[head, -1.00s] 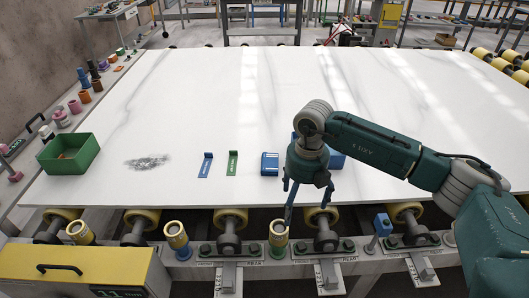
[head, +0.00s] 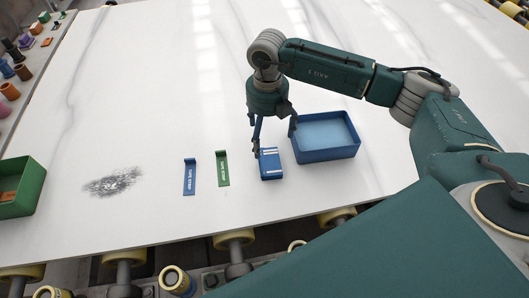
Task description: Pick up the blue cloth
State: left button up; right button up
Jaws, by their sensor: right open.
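The blue cloth (head: 271,170) looks like a small folded blue block with white stripes. It lies on the white stone slab, just left of a blue tray. My right gripper (head: 274,145) is open and points down at the far end of the cloth. One finger shows at the cloth's left far corner, the other near the tray's left edge. I cannot tell whether a finger touches the cloth. Nothing is held. My left gripper is not in view.
The blue tray (head: 327,154) stands right of the cloth. Green (head: 222,170) and blue (head: 190,178) tape strips lie to its left. Farther left are a dark smudge (head: 113,182) and a green box (head: 22,203). Rollers run below the slab's front edge. The back of the slab is clear.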

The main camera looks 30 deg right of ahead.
aim_at(265, 158)
jog(key=f, duration=0.3)
jog(key=shift+s+f+p, duration=0.2)
jog(key=shift+s+p, duration=0.1)
jog(key=shift+p, duration=0.1)
jog(key=shift+a+f+p, duration=0.15)
jog(key=shift+f+p, duration=0.2)
jog(key=shift+f, duration=0.25)
jog(key=f, duration=0.1)
jog(key=f+p, duration=0.1)
jog(key=f, duration=0.1)
jog(key=shift+a+f+p, duration=0.25)
jog(key=shift+f+p, duration=0.05)
jog(key=shift+p, duration=0.05)
jog(key=shift+f, duration=0.5)
jog(key=shift+c, duration=0.2)
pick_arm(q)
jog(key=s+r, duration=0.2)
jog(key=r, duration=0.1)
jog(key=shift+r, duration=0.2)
pick_arm(e)
jog(key=c, duration=1.2)
